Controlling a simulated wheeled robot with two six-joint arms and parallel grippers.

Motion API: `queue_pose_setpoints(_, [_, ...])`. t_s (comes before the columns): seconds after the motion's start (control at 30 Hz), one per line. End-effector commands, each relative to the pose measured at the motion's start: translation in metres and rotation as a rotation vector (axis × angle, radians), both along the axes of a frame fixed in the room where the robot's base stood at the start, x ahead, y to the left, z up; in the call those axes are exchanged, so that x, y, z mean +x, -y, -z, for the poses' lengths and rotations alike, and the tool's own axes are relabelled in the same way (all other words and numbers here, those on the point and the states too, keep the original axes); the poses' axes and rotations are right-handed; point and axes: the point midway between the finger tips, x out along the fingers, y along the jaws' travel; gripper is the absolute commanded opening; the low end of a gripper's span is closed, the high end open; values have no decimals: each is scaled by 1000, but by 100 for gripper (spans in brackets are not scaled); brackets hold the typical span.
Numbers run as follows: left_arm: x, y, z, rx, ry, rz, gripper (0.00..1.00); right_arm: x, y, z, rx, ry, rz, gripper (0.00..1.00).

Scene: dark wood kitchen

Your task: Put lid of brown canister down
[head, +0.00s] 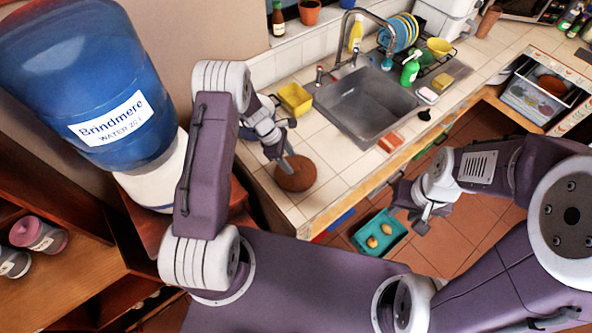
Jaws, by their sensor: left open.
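A round brown lid-like thing (298,176) is on the tiled counter near its front left corner. I cannot tell whether it is the loose lid or the top of a canister. My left gripper (286,163) is open, with a fingertip at or just above the top of the brown thing; I cannot tell whether they touch. My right gripper (424,216) hangs over the floor in front of the counter, apart from the brown thing. Its fingers are too small to read.
A yellow container (295,99) stands behind the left gripper, beside the sink (366,103). A blue water bottle (80,70) stands at the left. A teal tray (381,238) with yellowish items is low in front of the counter. Bare tiles lie right of the brown thing.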

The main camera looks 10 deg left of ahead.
Motion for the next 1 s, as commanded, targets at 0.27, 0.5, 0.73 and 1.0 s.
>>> queue_pose_setpoints(0.27, [4, 14, 36, -1, -5, 2, 54, 0, 0, -21, 0, 0, 0, 36])
queue_pose_setpoints(0.5, [6, 18, 48, 1, 0, 1, 54, 0, 0, -21, 0, 0, 0, 36])
queue_pose_setpoints(0.73, [5, 18, 48, 0, -1, 1, 15, 0, 0, -21, 0, 0, 0, 36])
queue_pose_setpoints(1.0, [5, 18, 48, 0, -1, 1, 0, 0, 0, -21, 0, 0, 0, 36])
